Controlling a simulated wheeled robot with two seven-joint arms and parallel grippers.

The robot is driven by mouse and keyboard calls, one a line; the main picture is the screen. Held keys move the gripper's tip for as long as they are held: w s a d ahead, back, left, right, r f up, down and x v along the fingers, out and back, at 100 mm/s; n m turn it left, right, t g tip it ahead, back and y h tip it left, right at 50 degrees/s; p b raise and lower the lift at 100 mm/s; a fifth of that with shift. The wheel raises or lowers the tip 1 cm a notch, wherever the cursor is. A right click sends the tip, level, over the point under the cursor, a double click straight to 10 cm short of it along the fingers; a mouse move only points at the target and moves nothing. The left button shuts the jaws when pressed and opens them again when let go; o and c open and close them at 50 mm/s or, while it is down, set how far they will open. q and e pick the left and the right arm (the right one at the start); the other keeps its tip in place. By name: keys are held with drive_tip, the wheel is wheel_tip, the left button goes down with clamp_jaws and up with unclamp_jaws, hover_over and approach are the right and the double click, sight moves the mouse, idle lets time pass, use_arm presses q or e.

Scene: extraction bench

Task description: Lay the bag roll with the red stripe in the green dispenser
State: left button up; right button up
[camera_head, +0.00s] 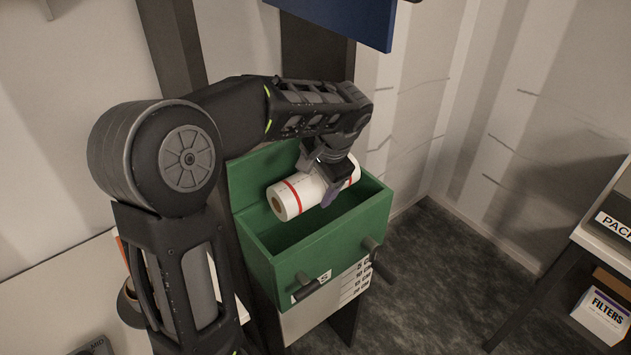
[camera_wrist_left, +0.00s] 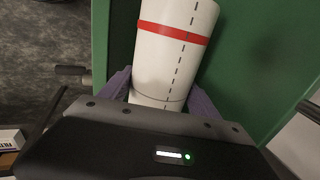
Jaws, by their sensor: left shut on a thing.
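The white bag roll with red stripes (camera_head: 289,197) is at the green dispenser (camera_head: 286,262), over its open top and partly within its rim. My left gripper (camera_head: 328,184) is shut on the roll from above, near its right half. In the left wrist view the roll (camera_wrist_left: 168,55) shows a red band and a dashed line, between the purple fingers of the gripper (camera_wrist_left: 158,95). The dispenser's green wall (camera_wrist_left: 265,60) is behind it. Whether the roll touches the dispenser's floor cannot be told. My right gripper is not in view.
Two dark pegs stick out from the dispenser's front, one at the left (camera_head: 306,287) and one at the right (camera_head: 378,262). A blue panel (camera_head: 345,18) hangs above. A shelf at the right holds a filters box (camera_head: 603,312).

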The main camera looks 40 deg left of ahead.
use_arm(q)
drive_tip(key=o, duration=1.8)
drive_tip(key=shift+r, duration=0.1)
drive_tip(key=shift+r+p, duration=0.8)
drive_tip(key=shift+r, duration=4.15)
